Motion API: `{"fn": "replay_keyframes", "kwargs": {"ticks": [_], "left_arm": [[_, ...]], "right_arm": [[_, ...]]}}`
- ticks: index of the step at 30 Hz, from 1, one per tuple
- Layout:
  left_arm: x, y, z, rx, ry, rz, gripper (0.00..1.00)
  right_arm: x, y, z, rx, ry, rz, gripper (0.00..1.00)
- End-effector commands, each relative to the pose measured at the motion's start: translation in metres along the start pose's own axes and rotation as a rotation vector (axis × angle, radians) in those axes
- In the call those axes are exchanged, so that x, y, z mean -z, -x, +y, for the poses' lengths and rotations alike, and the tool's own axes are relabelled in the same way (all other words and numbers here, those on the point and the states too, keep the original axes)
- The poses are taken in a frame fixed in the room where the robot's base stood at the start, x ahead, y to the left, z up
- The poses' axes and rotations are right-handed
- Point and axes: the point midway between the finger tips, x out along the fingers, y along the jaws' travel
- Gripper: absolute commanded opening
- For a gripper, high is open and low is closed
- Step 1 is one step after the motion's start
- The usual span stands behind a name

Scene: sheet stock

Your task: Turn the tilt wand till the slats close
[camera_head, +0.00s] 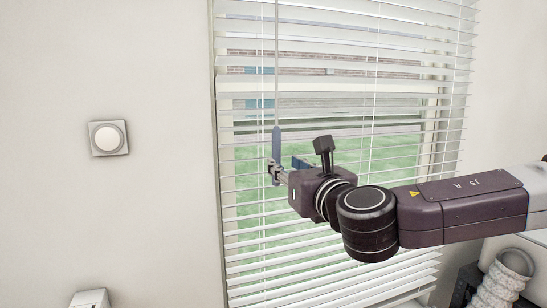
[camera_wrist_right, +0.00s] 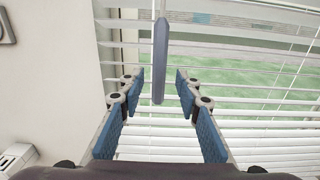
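The tilt wand (camera_head: 276,143) hangs in front of the window blind as a thin rod with a thicker grey-blue handle. The blind's white slats (camera_head: 340,86) are open, with green ground and brick showing between them. My right gripper (camera_head: 276,172) is at the lower end of the handle. In the right wrist view the wand handle (camera_wrist_right: 160,60) hangs ahead of and between the blue-padded fingers of my right gripper (camera_wrist_right: 160,88), which are spread apart with gaps on both sides. My left gripper is not in view.
A round dial on a square plate (camera_head: 108,138) is on the wall left of the window. A white box (camera_head: 90,299) sits low on the left. A ribbed white hose (camera_head: 500,284) is at the lower right. The wall between dial and window is clear.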

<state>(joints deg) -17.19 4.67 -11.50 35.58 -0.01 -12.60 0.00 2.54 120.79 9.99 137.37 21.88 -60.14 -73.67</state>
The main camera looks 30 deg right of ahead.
Motion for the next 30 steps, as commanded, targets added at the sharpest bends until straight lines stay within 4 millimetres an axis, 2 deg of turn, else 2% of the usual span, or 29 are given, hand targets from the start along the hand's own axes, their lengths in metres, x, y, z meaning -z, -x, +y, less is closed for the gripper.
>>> {"fn": "replay_keyframes", "kwargs": {"ticks": [6,12,18,26,30], "left_arm": [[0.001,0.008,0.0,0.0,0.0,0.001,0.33],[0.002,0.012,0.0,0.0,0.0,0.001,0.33],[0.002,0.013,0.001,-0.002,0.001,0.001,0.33],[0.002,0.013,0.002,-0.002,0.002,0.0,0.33],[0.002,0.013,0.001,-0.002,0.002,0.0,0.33]], "right_arm": [[0.0,-0.03,-0.001,0.001,-0.001,0.004,0.31],[0.0,-0.05,0.0,0.001,-0.001,0.002,0.31],[0.0,-0.058,0.0,0.0,-0.002,0.0,0.31],[0.0,-0.058,0.0,0.0,-0.002,-0.001,0.31],[0.0,-0.058,0.0,0.0,-0.002,-0.001,0.16]]}}
